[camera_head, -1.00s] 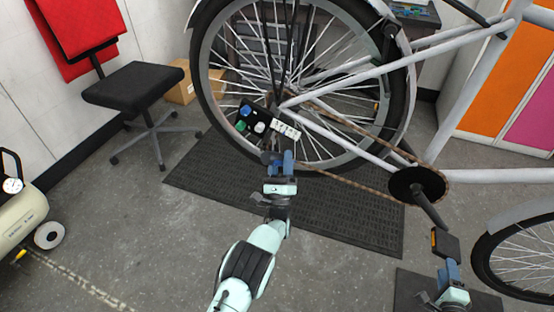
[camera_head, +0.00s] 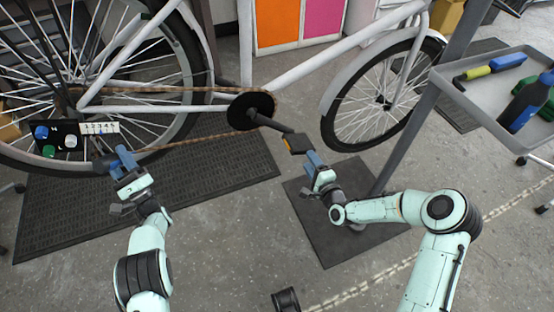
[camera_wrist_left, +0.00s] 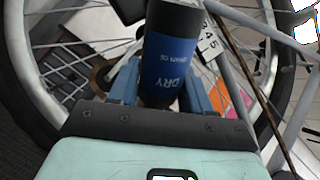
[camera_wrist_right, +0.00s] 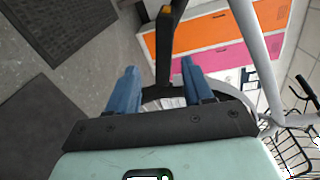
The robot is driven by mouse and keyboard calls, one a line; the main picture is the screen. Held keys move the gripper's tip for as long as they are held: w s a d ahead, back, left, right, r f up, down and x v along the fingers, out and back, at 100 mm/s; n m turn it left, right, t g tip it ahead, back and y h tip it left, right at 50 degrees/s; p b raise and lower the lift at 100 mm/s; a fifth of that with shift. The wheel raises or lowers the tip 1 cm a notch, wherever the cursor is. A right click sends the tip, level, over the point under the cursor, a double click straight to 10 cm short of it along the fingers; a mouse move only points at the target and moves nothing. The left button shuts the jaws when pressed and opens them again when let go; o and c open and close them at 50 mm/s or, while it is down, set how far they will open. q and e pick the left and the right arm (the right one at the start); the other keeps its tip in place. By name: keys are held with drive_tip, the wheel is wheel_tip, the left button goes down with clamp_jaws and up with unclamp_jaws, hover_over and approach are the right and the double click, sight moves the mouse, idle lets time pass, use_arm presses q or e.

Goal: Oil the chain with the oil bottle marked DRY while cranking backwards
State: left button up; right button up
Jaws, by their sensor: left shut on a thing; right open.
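My left gripper (camera_head: 122,158) is shut on a dark bottle with a blue label reading DRY (camera_wrist_left: 172,55), held near the rear wheel beside the lower chain run. In the head view this bottle (camera_head: 103,164) is small and its tip is unclear. The chain (camera_head: 190,140) runs from the rear hub to the dark chainring (camera_head: 250,110). The crank (camera_head: 270,123) points right and slightly down to a pedal (camera_head: 295,143) with an orange reflector. My right gripper (camera_head: 313,160) is open just below right of the pedal. The right wrist view shows the crank arm (camera_wrist_right: 165,50) ahead, between the spread fingers.
A dark board with coloured knobs and a number strip (camera_head: 65,137) sits by the rear wheel, close to my left gripper. A grey tray (camera_head: 450,83) at right holds another dark-blue bottle (camera_head: 525,104) and a yellow-blue tool (camera_head: 490,68). A stand post (camera_head: 405,135) rises right of my right gripper.

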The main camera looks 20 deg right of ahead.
sight(300, 146)
drive_tip(key=shift+w+m+t, duration=0.25)
drive_tip(key=shift+w+m, duration=0.35)
drive_tip(key=shift+w, duration=1.5)
drive_tip(key=shift+w+m+t, duration=0.25)
drive_tip(key=shift+w+m, duration=0.35)
drive_tip(key=shift+w, duration=1.45)
clamp_jaws()
